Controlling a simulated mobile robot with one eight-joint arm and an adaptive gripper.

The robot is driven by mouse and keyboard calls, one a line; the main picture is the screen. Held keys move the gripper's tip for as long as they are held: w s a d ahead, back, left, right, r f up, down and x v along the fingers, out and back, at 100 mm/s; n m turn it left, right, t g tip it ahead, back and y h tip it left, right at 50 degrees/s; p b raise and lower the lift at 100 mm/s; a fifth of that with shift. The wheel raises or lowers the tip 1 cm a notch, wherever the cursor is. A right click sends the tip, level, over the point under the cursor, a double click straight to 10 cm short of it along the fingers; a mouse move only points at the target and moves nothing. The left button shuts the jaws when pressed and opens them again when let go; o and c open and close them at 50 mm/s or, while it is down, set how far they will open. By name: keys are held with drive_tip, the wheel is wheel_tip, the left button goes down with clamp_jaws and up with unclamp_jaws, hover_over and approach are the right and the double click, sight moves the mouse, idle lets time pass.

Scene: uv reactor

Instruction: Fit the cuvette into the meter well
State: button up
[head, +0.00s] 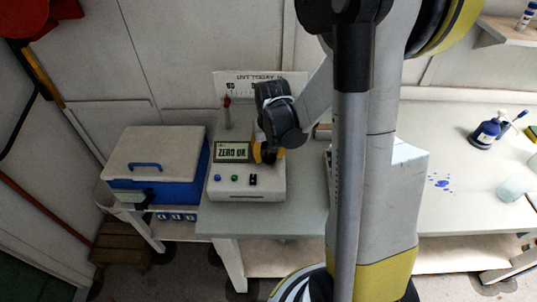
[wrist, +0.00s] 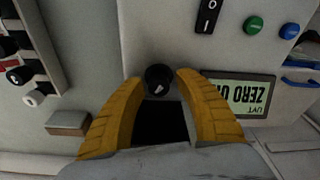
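The meter (head: 245,186) is a white box on the bench with a display (head: 233,152) reading "ZERO OK". My gripper (head: 266,155) is low over the meter, just right of the display. In the wrist view my two yellow fingers (wrist: 160,79) stand on either side of a round black cap (wrist: 159,75) with a pale mark, apparently the cuvette's. The fingertips are very close to the cap; I cannot tell whether they grip it. A dark square (wrist: 160,123) shows between the fingers, perhaps the well. The cuvette's body is hidden, so I cannot tell how deep it sits.
A rack (wrist: 35,50) with black and white caps stands beside the meter in the wrist view, near a small brown block (wrist: 68,123). A blue cooler with a white lid (head: 155,155) is left of the meter.

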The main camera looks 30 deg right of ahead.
drive_tip(key=shift+r, duration=0.1)
wheel_tip(320, 180, up, 12)
drive_tip(key=s, duration=0.1)
drive_tip(key=shift+s+a, duration=0.3)
drive_tip(key=shift+s, duration=0.05)
idle(0.3)
drive_tip(key=s+a+n+t+b, duration=0.3)
drive_tip(key=s+a+t+b, duration=0.2)
drive_tip(key=s+a, duration=0.4)
drive_tip(key=a+b, duration=0.1)
drive_tip(key=a, duration=0.3)
drive_tip(key=shift+s+f+n+y, duration=0.25)
drive_tip(key=shift+f+n+y, duration=0.05)
drive_tip(key=shift+f+n, duration=0.1)
